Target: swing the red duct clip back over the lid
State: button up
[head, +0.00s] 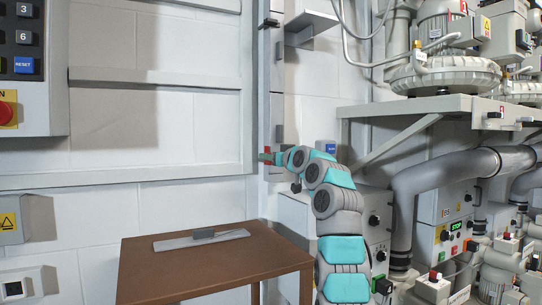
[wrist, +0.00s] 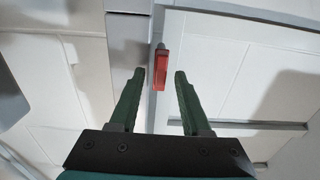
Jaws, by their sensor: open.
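The red duct clip (wrist: 163,70) shows in the wrist view just beyond and between my fingertips, at the edge where the duct meets the white panelled wall. It appears off the grey lid face (wrist: 125,62), which is to its left. In the head view a bit of red (head: 268,150) shows at the vertical duct (head: 277,105), by my gripper (head: 266,157). My gripper also shows in the wrist view (wrist: 161,76); its green fingers are apart, with nothing held between them. Whether a finger touches the clip I cannot tell.
Blowers (head: 445,75) on a shelf (head: 425,104) and thick pipes (head: 430,175) crowd the right.

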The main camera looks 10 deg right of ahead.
jog(key=shift+w, duration=0.2)
jog(key=shift+a, duration=0.1)
grip_shut()
dwell(0.5)
